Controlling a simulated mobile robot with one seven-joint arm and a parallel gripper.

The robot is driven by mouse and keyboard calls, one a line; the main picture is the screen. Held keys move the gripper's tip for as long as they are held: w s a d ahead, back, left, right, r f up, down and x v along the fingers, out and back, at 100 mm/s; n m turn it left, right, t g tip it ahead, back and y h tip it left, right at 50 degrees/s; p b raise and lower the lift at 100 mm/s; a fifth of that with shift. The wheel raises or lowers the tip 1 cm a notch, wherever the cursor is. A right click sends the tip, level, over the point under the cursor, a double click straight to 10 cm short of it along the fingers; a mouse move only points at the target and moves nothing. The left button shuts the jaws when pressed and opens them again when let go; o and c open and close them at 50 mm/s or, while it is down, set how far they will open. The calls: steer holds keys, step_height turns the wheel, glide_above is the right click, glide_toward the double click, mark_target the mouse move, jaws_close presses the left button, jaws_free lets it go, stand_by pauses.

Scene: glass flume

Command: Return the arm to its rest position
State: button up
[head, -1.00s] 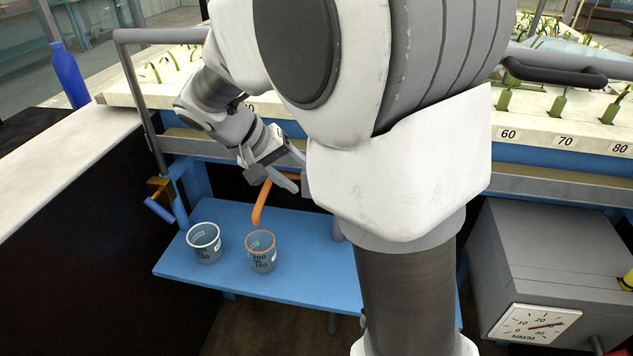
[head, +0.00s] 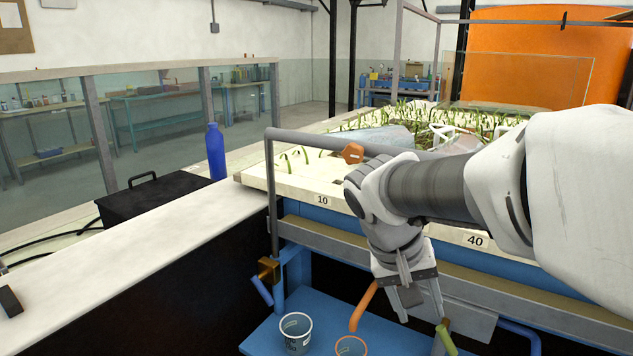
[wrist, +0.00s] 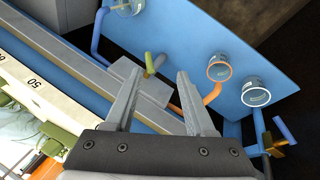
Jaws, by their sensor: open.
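My gripper (head: 420,312) points down in front of the flume's blue side, its two fingers apart with nothing between them. It also shows open and empty in the wrist view (wrist: 157,82). My arm reaches in from the right edge of the head view, bent at the wrist and not folded. An orange spout (head: 362,306) hangs just left of the fingers, and a yellow-green one (head: 444,336) is close to the right fingertip. I cannot tell whether the fingers touch either.
A white-rimmed cup (head: 296,336) and an orange-rimmed cup (head: 351,348) stand on the blue shelf (head: 262,338); another cup (wrist: 124,7) shows in the wrist view. The flume rail (head: 345,143) runs behind my wrist. A blue bottle (head: 216,152) stands left.

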steer(key=s+a+r+n+t+y, duration=0.1)
steer(key=s+a+n+t+y, duration=0.2)
steer(key=s, duration=0.9)
step_height(320, 180, up, 18)
steer(key=t+y+p, duration=0.1)
steer(key=p, duration=1.7)
steer(key=shift+w+m, duration=0.35)
steer(key=shift+m, duration=0.05)
stand_by(3.8)
